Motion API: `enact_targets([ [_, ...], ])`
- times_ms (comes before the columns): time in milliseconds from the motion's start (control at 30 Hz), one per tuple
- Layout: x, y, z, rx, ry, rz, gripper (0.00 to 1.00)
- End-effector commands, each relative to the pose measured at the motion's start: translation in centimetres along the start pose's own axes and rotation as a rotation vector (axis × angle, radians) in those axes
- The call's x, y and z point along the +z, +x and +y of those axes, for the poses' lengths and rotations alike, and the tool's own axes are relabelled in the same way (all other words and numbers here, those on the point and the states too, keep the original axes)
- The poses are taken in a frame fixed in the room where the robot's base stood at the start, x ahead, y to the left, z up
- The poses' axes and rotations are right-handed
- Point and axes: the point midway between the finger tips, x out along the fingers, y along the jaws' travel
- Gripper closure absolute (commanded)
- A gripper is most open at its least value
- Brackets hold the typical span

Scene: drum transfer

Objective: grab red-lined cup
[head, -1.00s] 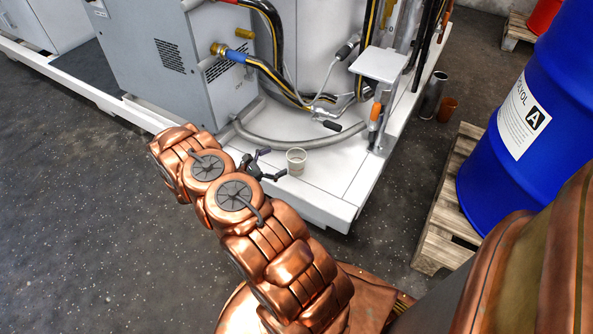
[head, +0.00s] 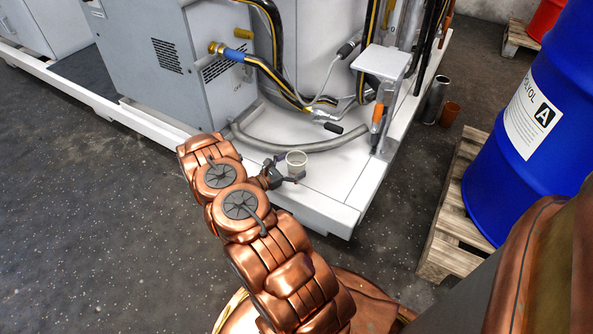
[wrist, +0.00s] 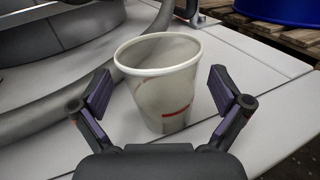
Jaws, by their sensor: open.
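The red-lined cup (head: 296,160) is a small pale cup standing upright on the white platform (head: 325,205). In the wrist view the cup (wrist: 162,85) shows a red band partway down its wall and a short red mark near its base. Its open rim faces up and the inside looks empty. My gripper (wrist: 164,95) is open, with one dark, purple-padded finger on each side of the cup. There are gaps between both pads and the cup wall. In the head view my gripper (head: 284,174) is at the cup, and a finger partly covers its lower part.
A curved grey pipe (head: 290,143) runs on the platform behind the cup. A grey machine cabinet (head: 185,75) and hoses stand farther back. A blue drum (head: 535,130) sits on a wooden pallet (head: 447,220) to the right. Dark floor lies in front.

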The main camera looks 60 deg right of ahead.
Motion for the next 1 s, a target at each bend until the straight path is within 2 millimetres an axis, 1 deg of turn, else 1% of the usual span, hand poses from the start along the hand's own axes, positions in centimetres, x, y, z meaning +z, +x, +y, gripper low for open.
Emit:
enact_targets([
  [33,-0.14,0.51,-0.08,-0.002,0.0,0.0,0.0],
  [133,-0.05,1.05,-0.08,-0.001,0.0,0.0,0.0],
  [367,0.03,1.11,-0.07,0.0,-0.001,0.0,0.0],
  [833,0.01,1.08,-0.08,0.0,-0.001,0.0,0.48],
  [867,0.01,1.08,-0.08,0.0,-0.001,0.0,0.49],
  [1000,0.01,1.08,-0.08,0.0,-0.001,0.0,0.49],
])
